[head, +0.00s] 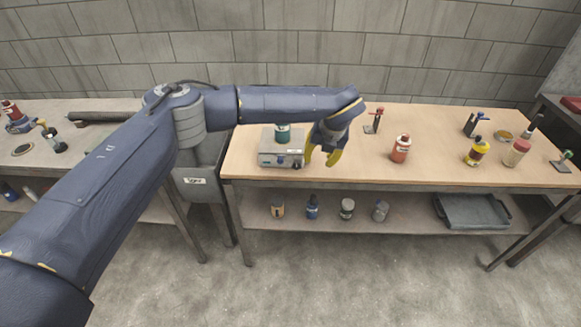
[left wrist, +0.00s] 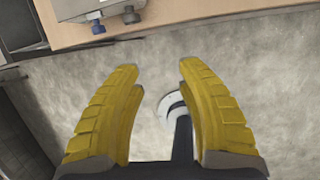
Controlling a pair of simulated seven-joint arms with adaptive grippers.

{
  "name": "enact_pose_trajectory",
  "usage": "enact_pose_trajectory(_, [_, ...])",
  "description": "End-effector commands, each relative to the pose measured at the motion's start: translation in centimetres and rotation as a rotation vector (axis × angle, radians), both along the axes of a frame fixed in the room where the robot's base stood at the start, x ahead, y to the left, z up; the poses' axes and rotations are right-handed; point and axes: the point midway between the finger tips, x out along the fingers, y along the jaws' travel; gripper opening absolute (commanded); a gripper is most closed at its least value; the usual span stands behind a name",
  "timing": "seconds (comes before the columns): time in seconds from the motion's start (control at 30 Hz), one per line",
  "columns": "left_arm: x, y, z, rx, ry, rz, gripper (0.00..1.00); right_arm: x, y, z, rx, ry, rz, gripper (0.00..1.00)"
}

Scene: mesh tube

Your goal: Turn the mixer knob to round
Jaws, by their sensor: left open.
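The mixer is a grey box (head: 270,148) near the front left of the wooden table, with a teal container (head: 283,131) on top. In the left wrist view the mixer's edge (left wrist: 80,8) shows at the top left. There, a blue knob (left wrist: 98,26) and a grey knob (left wrist: 131,15) stick out of its front. Which of them the task means cannot be told. My left gripper (head: 321,158) is open and empty, with yellow fingers pointing down just right of the mixer. In the left wrist view its fingers (left wrist: 158,68) are apart, with floor between them. My right gripper is not in view.
On the wooden table (head: 350,165) stand a red bottle (head: 400,149), a yellow bottle (head: 476,151), a pink-red jar (head: 516,153) and small stands (head: 374,121). Several jars and a grey tray (head: 472,211) sit on the shelf below.

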Motion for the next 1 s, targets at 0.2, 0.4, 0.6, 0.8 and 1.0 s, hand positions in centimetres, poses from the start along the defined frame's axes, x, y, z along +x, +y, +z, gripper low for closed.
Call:
enact_pose_trajectory(0.2, [1.5,1.9,2.5,0.083,-0.098,0.031,0.38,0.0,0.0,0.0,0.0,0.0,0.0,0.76])
enact_pose_trajectory(0.4, [2.3,2.5,1.2,0.091,-0.105,0.037,0.38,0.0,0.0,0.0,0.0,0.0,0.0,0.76])
enact_pose_trajectory(0.6, [3.5,3.2,-1.8,0.089,-0.104,0.037,0.38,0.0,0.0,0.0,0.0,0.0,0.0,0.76])
enact_pose_trajectory(0.8, [4.9,4.1,-5.2,0.09,-0.103,0.038,0.38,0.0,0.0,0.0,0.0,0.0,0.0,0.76])
enact_pose_trajectory(1.0, [6.3,4.9,-8.2,0.089,-0.103,0.038,0.38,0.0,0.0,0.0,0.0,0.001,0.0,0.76])
